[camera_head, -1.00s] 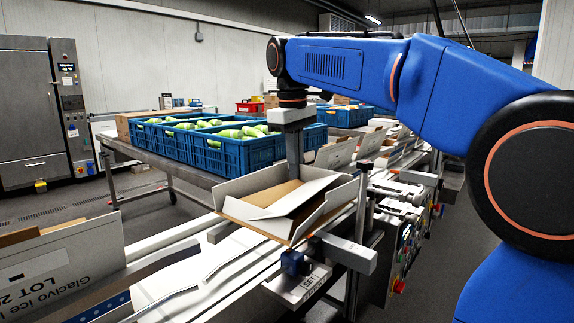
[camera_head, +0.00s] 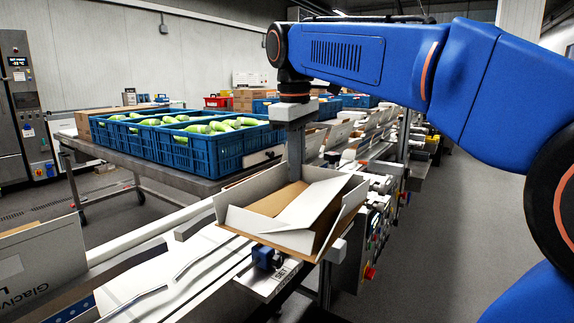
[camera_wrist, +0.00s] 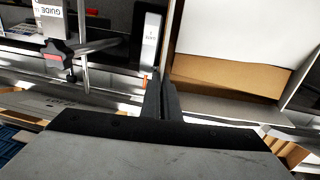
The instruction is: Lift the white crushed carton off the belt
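The white crushed carton (camera_head: 262,222) is open-topped, with brown board inside and bent flaps. It is tilted and held up above the belt (camera_head: 205,265). My gripper (camera_head: 297,175) points down at its far wall, with the fingertips partly hidden behind and inside the carton. In the wrist view the two dark fingers of my gripper (camera_wrist: 162,95) are close together on the carton's wall edge. The carton's white flap and brown inside (camera_wrist: 235,75) fill the upper right there.
Blue crates (camera_head: 205,150) of green-and-white items stand on a steel table behind the belt. Another white carton (camera_head: 40,270) stands at the lower left. Open floor (camera_head: 455,220) is at the right.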

